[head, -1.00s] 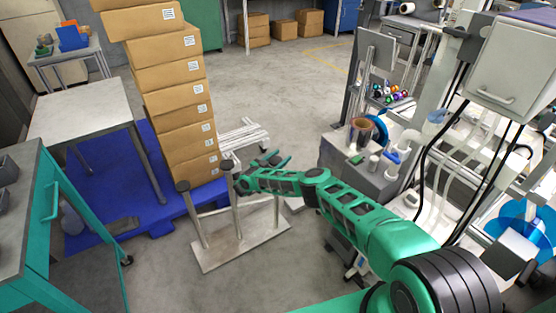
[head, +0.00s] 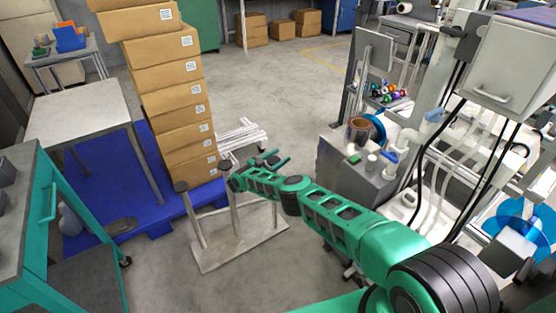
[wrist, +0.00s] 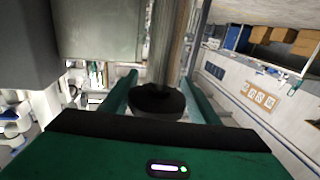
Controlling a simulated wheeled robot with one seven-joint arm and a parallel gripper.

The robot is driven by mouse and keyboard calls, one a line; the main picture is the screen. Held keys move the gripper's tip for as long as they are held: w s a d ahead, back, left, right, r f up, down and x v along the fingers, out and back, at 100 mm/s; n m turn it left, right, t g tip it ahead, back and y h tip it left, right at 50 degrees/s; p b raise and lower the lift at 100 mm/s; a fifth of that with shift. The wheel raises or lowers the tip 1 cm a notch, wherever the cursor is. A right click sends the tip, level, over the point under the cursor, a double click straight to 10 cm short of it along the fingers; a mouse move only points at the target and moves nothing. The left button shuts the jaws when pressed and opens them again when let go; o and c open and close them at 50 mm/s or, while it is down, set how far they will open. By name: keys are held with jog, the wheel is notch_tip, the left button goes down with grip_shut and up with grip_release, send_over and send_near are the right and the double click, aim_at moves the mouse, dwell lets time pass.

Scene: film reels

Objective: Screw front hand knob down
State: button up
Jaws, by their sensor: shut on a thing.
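A pale base plate (head: 215,257) on the floor carries upright metal posts. Dark round knobs top the left post (head: 182,187) and the post beside my gripper (head: 225,166). Another post (head: 275,213) rises behind my arm, its top hidden. In the head view my gripper (head: 268,160) is at the posts' top height. In the wrist view a dark knob (wrist: 158,98) on a metal post (wrist: 166,45) sits between the two green fingers of my gripper (wrist: 160,100), which is shut on it. Which post it belongs to is not clear from the head view.
A tall stack of cardboard boxes (head: 183,95) stands on a blue pallet (head: 105,215) just behind and left of the posts. A grey machine (head: 365,185) with tubes is to the right. A teal workbench (head: 50,205) is at left. Open floor (head: 285,95) lies behind.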

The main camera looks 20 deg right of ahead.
jog(key=shift+w+a+r, duration=0.2)
jog(key=shift+a, duration=0.05)
jog(key=o, duration=0.9)
jog(key=shift+d+f, duration=0.1)
jog(key=shift+f, duration=0.05)
jog(key=shift+s, duration=0.1)
